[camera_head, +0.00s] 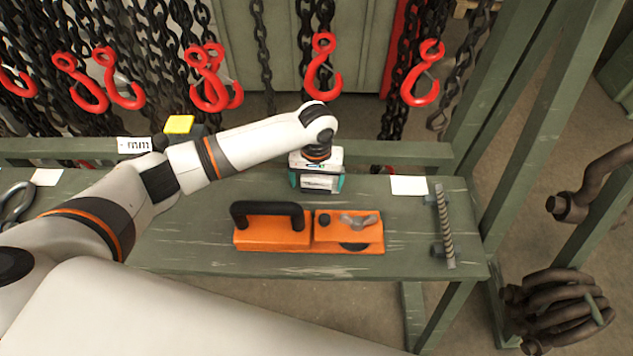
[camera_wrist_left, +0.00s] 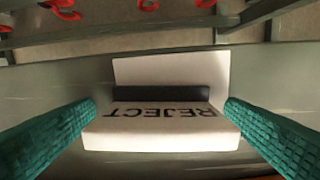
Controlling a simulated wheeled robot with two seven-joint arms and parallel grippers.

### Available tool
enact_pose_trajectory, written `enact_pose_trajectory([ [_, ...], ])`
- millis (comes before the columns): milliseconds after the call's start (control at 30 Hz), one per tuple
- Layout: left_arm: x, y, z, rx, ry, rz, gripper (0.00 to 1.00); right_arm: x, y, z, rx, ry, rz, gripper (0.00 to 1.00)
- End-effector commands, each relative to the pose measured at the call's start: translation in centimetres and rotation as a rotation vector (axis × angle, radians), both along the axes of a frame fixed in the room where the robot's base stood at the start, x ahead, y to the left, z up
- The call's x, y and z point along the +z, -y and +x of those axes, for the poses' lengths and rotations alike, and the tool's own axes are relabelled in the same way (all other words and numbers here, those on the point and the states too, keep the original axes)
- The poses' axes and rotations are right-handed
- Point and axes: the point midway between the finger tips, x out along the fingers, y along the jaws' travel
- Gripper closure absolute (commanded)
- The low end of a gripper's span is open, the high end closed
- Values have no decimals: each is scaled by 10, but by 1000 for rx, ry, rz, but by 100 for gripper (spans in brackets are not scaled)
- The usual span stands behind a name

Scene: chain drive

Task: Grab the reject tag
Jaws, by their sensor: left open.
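The reject tag (camera_wrist_left: 160,136) is a white piece with dark "REJECT" lettering, upside down in the left wrist view. A dark strip and a flat white part lie behind the lettering. My left gripper (camera_head: 317,184) points down over the bench. Its teal fingers are open, one on each side of the tag. The left wrist view shows the tag between the fingertips, close to both; I cannot tell whether they touch it. In the head view the gripper mostly hides the tag. My right gripper is not in view.
An orange tool with a black handle (camera_head: 268,211) lies in front of the gripper on the green bench (camera_head: 190,255). A white card (camera_head: 408,185) and a threaded rod (camera_head: 444,225) lie to the right. Chains with red hooks (camera_head: 322,70) hang behind.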

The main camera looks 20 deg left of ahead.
Motion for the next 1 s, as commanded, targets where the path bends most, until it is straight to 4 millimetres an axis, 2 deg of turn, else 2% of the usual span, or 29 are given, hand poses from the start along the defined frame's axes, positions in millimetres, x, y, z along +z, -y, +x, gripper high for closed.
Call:
enact_pose_trajectory([
  [33,0,0,0,0,0,0,8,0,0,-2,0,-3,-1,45],
  [300,1,0,0,0,0,0,52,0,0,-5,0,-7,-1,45],
  [333,1,0,0,0,0,0,54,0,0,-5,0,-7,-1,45],
  [567,2,0,0,0,1,-1,54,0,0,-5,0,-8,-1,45],
  [667,11,1,1,-1,2,-2,54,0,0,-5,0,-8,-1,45],
  [1000,77,0,1,0,3,-1,54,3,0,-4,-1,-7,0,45],
])
